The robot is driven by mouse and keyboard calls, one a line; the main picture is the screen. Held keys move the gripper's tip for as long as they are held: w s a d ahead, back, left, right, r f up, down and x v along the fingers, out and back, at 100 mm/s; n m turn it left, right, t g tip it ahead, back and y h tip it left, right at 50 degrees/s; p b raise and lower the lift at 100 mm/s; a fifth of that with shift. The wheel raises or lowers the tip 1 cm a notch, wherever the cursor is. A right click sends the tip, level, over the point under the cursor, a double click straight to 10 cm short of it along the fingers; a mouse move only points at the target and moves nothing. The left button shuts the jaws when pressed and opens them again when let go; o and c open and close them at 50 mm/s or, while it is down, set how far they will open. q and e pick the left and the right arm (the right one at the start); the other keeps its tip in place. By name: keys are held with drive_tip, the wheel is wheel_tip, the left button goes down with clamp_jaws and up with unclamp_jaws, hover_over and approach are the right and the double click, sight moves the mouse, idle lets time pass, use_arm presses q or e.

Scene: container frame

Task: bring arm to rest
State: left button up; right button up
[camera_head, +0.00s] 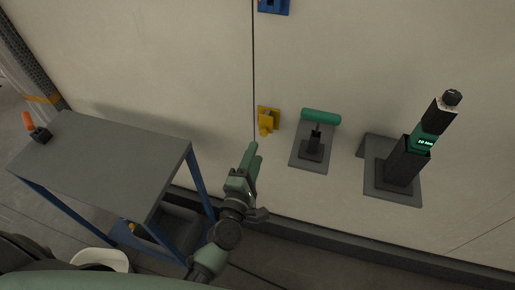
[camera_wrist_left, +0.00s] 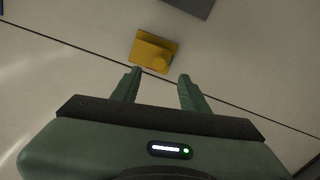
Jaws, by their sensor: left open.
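My left gripper (camera_head: 250,158) is in the middle of the head view, in front of the pale wall panel. In the left wrist view its two fingers (camera_wrist_left: 160,85) stand apart with nothing between them, so it is open and empty. A yellow bracket (camera_wrist_left: 153,51) on the wall lies just beyond the fingertips, apart from them. It also shows in the head view (camera_head: 267,120), above and right of the gripper. My right gripper is in neither view.
Right of the gripper, a green-handled tool (camera_head: 320,117) and a black-and-green tool (camera_head: 408,158) sit on grey wall mounts. A grey-topped table (camera_head: 105,160) with blue legs stands at left. An orange-and-black object (camera_head: 36,130) rests at its far left. A blue bracket (camera_head: 273,6) is at the top.

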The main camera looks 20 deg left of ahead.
use_arm(q)
drive_tip(key=shift+s, duration=0.1)
idle(0.4)
drive_tip(key=s+f+m+g+h, duration=0.1)
drive_tip(key=s+f+m+g, duration=0.3)
drive_tip(key=f, duration=0.7)
drive_tip(key=s+f+m+g, duration=0.2)
drive_tip(key=s+f+m, duration=0.35)
drive_tip(key=f, duration=0.55)
drive_tip(key=s+f+m+g+h, duration=0.1)
drive_tip(key=s+f+m+g, duration=0.3)
drive_tip(key=f, duration=0.7)
drive_tip(key=s+a+f+m+g+y, duration=0.1)
drive_tip(key=s+a+f+m+g, duration=0.1)
drive_tip(key=s+f, duration=0.3)
drive_tip(key=s+a+f+m+g, duration=0.2)
drive_tip(key=s+a+f+m, duration=0.2)
drive_tip(key=s, duration=1)
drive_tip(key=s+a+f+m+g+y, duration=0.1)
drive_tip(key=s+a+f+m+g, duration=0.2)
drive_tip(key=s+f, duration=0.3)
drive_tip(key=s+a, duration=0.1)
drive_tip(key=s, duration=0.3)
drive_tip(key=shift+s+a+f+y, duration=0.15)
drive_tip(key=shift+f+y, duration=0.15)
drive_tip(key=shift+f, duration=0.05)
